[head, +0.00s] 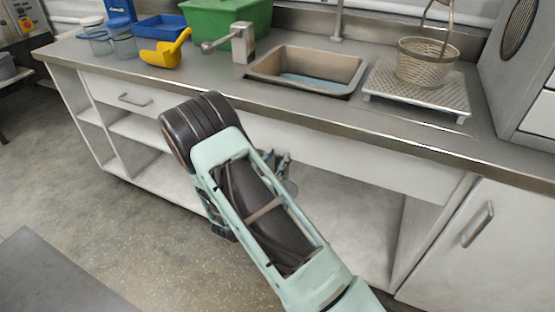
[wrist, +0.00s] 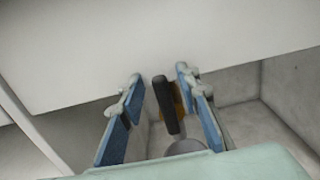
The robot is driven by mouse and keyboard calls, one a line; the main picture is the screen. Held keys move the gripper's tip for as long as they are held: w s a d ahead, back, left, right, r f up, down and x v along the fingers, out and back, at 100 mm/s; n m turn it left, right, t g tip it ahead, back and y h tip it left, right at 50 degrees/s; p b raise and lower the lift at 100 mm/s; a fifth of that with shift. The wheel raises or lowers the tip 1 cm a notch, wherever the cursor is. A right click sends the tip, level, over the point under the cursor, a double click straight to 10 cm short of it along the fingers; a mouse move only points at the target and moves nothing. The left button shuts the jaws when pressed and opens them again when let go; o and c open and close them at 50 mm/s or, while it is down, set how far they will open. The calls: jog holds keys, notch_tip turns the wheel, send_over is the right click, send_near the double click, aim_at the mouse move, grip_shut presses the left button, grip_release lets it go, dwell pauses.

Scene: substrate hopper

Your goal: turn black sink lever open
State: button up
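A black lever (wrist: 165,92) stands nearly upright between the fingers in the wrist view, in front of the white panel below the sink. A rounded grey part (wrist: 186,147) shows at its lower end. My gripper (wrist: 158,82) is open, with one blue-padded finger on each side of the lever. The lever is closer to the right finger, beside an orange-brown part; whether it touches there I cannot tell. A gap shows to the left finger. In the head view my forearm hides the lever and most of my gripper. The sink basin (head: 341,57) is set in the counter above.
Open shelving (head: 140,128) lies to the left and a cabinet door with a handle (head: 478,224) to the right. A wire basket (head: 424,62), yellow scoop (head: 166,52) and green bin (head: 215,22) stand on the counter.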

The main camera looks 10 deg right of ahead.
jog(key=shift+w+d, duration=0.1)
jog(key=shift+w, duration=0.05)
jog(key=shift+c, duration=0.4)
grip_shut()
